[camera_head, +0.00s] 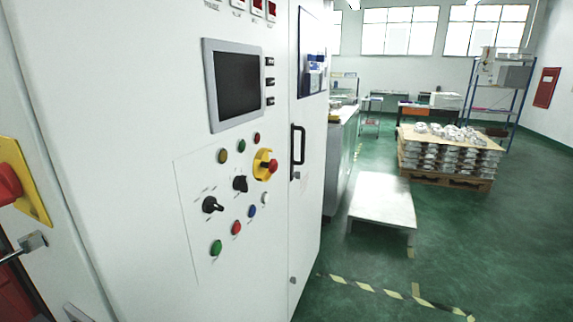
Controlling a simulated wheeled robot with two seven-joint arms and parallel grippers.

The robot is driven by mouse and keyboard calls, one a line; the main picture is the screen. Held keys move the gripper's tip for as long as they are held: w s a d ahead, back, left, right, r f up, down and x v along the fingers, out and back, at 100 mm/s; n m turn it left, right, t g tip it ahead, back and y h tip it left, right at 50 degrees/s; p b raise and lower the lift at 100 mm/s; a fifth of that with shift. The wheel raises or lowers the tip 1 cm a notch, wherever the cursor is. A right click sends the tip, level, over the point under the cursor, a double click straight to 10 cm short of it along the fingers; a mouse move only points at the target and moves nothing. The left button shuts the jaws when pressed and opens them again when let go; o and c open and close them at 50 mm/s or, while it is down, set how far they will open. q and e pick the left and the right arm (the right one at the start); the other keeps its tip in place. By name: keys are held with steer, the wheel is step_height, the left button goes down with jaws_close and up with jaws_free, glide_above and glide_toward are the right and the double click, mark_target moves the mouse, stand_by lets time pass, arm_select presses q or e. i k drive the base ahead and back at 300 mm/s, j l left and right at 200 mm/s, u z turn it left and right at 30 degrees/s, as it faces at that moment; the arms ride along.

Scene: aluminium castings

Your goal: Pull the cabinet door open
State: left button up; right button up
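The tall white cabinet (140,90) fills the left and middle of the head view. Its narrow door (308,200) is at the cabinet's right side and looks shut, with a thin vertical seam along its left edge. A black bar handle (298,146) stands upright on the door near that seam, with a small lock below it. Left of the seam are a dark screen (238,84) and a panel of coloured buttons and knobs (236,190). Neither of my grippers shows in this view.
A low white table (382,202) stands on the green floor right of the cabinet. Behind it is a pallet stacked with castings (450,157). A blue shelf rack (495,95) stands at the back. Yellow-black tape (390,292) crosses the floor. The floor at front right is clear.

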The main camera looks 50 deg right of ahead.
mark_target(310, 23)
steer(key=z, duration=1.9)
